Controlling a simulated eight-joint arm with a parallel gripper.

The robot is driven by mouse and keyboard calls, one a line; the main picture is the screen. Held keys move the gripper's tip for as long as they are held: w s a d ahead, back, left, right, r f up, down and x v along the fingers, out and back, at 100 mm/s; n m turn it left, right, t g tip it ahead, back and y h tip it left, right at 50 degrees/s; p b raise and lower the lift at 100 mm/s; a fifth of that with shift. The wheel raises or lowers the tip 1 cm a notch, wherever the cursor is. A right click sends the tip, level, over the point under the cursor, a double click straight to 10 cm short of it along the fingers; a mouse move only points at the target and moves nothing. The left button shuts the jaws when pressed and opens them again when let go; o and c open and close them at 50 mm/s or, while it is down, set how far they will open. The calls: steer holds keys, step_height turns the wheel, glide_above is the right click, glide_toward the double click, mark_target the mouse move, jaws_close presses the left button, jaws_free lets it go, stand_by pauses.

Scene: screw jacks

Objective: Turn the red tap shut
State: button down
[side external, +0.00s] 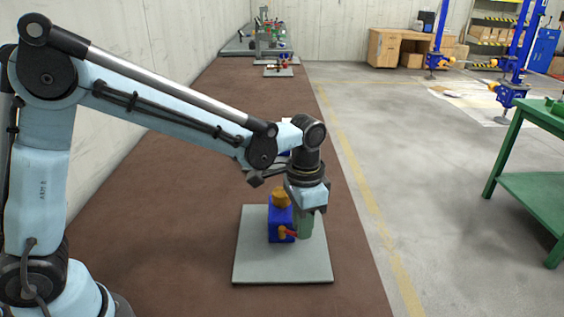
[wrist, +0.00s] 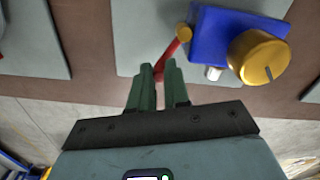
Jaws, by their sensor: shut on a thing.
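The red tap handle (side external: 291,234) sticks out from a small yellow-orange pivot on the front of a blue block (side external: 280,222). In the wrist view the red handle (wrist: 168,58) runs slanted from its pivot (wrist: 184,32) down between the green fingers. My gripper (wrist: 160,68) is shut on the handle's free end. In the side view my gripper (side external: 304,228) points down beside the block's right side, and its fingertips are partly hidden. A yellow-orange knob (side external: 281,198) sits on top of the block; it also shows in the wrist view (wrist: 259,57).
The block stands on a grey plate (side external: 252,262) on a brown surface (side external: 190,180). More plates with fixtures (side external: 278,70) stand farther back. A green table (side external: 540,150) is at the right. A concrete wall (side external: 150,60) runs along the left.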

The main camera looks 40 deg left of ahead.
steer(key=shift+w+a+n, duration=0.2)
steer(key=shift+w+n, duration=0.15)
steer(key=shift+n, duration=0.7)
steer(key=shift+w+a+n, duration=0.15)
steer(key=shift+w+n, duration=0.2)
steer(key=shift+n, duration=0.7)
steer(key=c, duration=1.1)
jaws_free()
steer(key=shift+a, duration=0.15)
